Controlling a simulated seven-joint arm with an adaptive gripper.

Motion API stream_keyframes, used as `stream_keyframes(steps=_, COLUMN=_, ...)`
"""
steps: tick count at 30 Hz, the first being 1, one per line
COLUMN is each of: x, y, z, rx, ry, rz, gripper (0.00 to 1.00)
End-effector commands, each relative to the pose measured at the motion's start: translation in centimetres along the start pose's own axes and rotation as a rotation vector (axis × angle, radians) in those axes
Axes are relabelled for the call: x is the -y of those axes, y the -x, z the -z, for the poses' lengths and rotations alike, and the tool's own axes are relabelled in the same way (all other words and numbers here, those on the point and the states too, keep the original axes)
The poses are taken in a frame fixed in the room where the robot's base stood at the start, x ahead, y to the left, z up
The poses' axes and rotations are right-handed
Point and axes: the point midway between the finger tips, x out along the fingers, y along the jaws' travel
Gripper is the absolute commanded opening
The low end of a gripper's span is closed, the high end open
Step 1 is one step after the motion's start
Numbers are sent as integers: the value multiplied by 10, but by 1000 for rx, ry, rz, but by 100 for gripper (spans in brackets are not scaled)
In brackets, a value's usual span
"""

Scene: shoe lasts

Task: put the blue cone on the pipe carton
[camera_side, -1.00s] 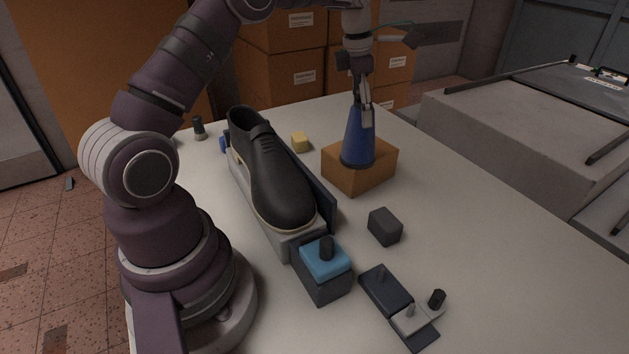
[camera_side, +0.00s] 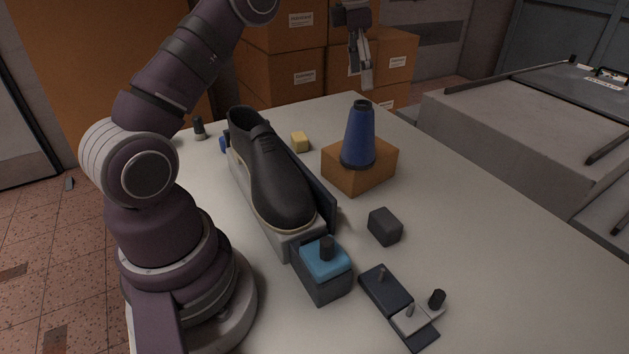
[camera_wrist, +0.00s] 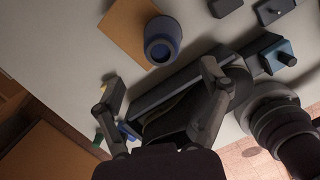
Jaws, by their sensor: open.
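The blue cone (camera_side: 359,136) stands upright on top of the orange-brown pipe carton (camera_side: 358,176) in the side view. In the wrist view the cone (camera_wrist: 162,40) shows from above, its open top facing the camera, on the carton (camera_wrist: 124,24). My gripper (camera_side: 366,82) is above the cone and apart from it, with clear space between. In the wrist view the two fingers (camera_wrist: 158,113) are spread, with nothing held between them.
A black shoe (camera_side: 272,172) on a grey stand lies left of the carton. A dark grey block (camera_side: 385,226), a blue-topped box (camera_side: 322,270) and a dark fixture with pegs (camera_side: 401,306) are nearer the front. A yellow block (camera_side: 299,142) sits behind. The table's right side is clear.

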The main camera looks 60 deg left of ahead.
Motion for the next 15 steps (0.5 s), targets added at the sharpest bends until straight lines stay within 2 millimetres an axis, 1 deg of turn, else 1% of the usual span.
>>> stream_keyframes(steps=5, x=2, y=11, z=0, rx=0, ry=-25, rz=-5, gripper=77)
stream_keyframes(steps=8, x=14, y=25, z=-2, rx=2, ry=-221, rz=-35, gripper=77)
stream_keyframes(steps=11, x=40, y=45, z=2, rx=-2, ry=-624, rz=-97, gripper=77)
stream_keyframes(steps=12, x=51, y=52, z=6, rx=-7, ry=-808, rz=-126, gripper=77)
stream_keyframes(steps=14, x=70, y=59, z=16, rx=-18, ry=-1093, rz=-169, gripper=77)
stream_keyframes(steps=15, x=83, y=61, z=24, rx=-28, ry=-1285, rz=-200, gripper=77)
